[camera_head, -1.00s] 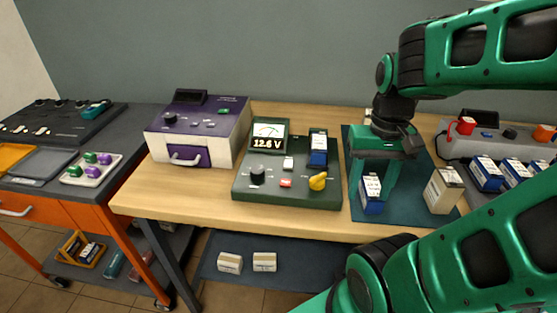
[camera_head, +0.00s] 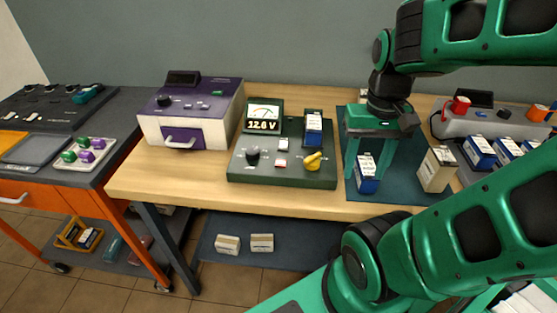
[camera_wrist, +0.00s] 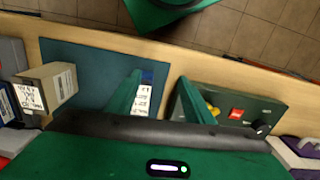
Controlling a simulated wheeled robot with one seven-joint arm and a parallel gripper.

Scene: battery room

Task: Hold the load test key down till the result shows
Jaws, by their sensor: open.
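The green battery tester (camera_head: 245,172) stands on the wooden bench. Its screen (camera_head: 262,119) shows a dial and about 12.8 V. Its panel has a white key (camera_head: 283,144), a red key (camera_head: 281,163), a black knob (camera_head: 252,154) and a yellow knob (camera_head: 313,161). The key labels are too small to read. A blue-and-white battery (camera_head: 313,128) stands in the tester's right side. My gripper (camera_wrist: 158,100) is open to the tester's right, above another blue-and-white battery (camera_head: 367,173). That battery shows between the fingers in the wrist view (camera_wrist: 146,93); contact is unclear. The red key also shows there (camera_wrist: 236,114).
A cream battery (camera_head: 437,169) stands right of my gripper on the blue mat (camera_head: 401,188). A grey unit with several batteries (camera_head: 480,150) is further right. A purple-and-white box (camera_head: 190,125) stands left of the tester. The bench's front strip is clear.

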